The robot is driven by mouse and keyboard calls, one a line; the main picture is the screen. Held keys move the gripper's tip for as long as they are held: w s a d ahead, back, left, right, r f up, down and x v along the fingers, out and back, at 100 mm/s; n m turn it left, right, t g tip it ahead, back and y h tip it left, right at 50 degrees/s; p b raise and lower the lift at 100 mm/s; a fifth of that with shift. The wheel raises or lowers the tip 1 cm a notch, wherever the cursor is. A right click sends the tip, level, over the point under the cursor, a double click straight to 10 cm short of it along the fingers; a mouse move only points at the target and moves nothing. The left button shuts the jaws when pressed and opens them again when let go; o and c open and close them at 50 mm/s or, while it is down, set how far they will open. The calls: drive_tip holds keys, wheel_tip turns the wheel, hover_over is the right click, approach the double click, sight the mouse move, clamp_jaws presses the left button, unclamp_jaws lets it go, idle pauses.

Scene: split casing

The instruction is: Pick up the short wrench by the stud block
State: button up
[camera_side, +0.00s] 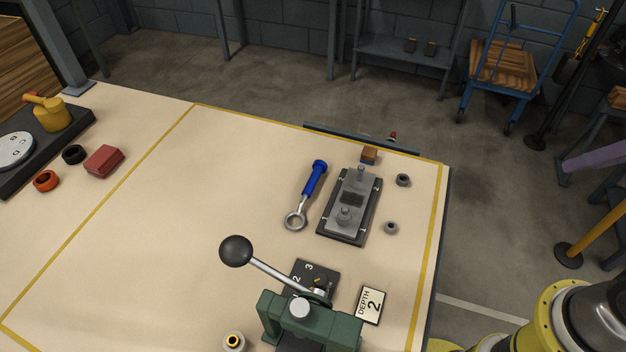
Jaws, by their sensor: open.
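The short wrench (310,187) lies on the cream table top, with a blue handle pointing to the back and a silver ring end toward the front. It lies just left of the stud block (357,185), apart from it. The stud block is a grey block with upright studs on a dark base plate. My gripper is not in view, and nothing touches the wrench.
A green press (310,325) with a black ball lever (236,251) stands in front. The table left of the wrench is clear.

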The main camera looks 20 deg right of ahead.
drive_tip(key=w+a+r+m, duration=0.3)
drive_tip(key=w+r+m, duration=0.2)
drive_tip(key=w+r, duration=0.7)
drive_tip(key=m+g, duration=0.1)
drive_tip(key=g, duration=0.5)
hover_over(313, 177)
wheel_tip(313, 177, down, 26)
drive_tip(key=f, duration=0.7)
drive_tip(key=shift+s+a+f, duration=0.1)
drive_tip(key=shift+s+a, duration=0.05)
drive_tip(key=shift+s, duration=0.1)
drive_tip(key=shift+w+f, duration=0.2)
drive_tip(key=shift+f, duration=3)
clamp_jaws()
drive_tip(key=shift+r, duration=0.1)
